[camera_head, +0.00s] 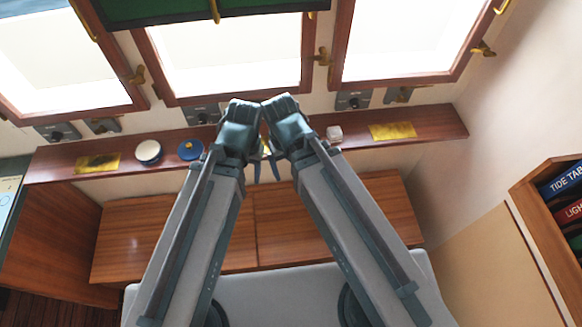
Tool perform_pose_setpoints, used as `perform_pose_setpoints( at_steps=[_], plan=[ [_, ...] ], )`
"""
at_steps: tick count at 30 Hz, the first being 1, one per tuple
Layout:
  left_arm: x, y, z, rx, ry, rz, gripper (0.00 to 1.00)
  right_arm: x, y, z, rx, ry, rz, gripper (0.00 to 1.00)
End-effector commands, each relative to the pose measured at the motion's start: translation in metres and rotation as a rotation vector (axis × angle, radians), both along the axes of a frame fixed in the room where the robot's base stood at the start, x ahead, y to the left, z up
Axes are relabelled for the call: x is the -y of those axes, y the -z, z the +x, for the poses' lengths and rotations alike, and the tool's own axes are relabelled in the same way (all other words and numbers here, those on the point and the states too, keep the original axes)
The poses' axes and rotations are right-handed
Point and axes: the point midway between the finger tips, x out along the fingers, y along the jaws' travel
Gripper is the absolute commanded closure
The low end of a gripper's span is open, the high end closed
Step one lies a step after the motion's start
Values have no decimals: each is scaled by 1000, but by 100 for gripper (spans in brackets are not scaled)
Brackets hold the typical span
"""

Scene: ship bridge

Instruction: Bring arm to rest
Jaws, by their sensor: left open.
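My two grey arms come up from the bottom of the head view, and their wrists meet near the middle, close together. My left gripper (266,168) points down below the wrists, with its dark fingertips apart and nothing seen between them. The wrist of my right arm (289,122) is beside it. The fingers of my right gripper are not clearly told apart from the left ones, so its opening does not show.
Behind the wrists runs a wooden ledge (360,137) with a white round-topped item (148,152), a blue round item (190,150), a small white item (334,134) and brass plates. Wooden cabinets (150,235) stand below. A bookshelf (535,200) is at right.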

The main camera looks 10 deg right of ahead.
Motion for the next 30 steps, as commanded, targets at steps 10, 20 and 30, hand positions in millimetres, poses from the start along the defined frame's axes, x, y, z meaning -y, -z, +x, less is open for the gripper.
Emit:
perform_pose_setpoints(
  at_steps=[10, 20, 30],
  plan=[
    [0, 0, 0, 0, 0, 0, 45, -1, 0, -4, -5, -44, -1, 8],
    [0, 41, 0, 0, 3, 1, 45, -1, 41, -4, -5, -45, -2, 8],
    [0, 88, 0, 0, 9, 2, 45, 0, 88, -4, -5, -51, -3, 8]
  ],
)
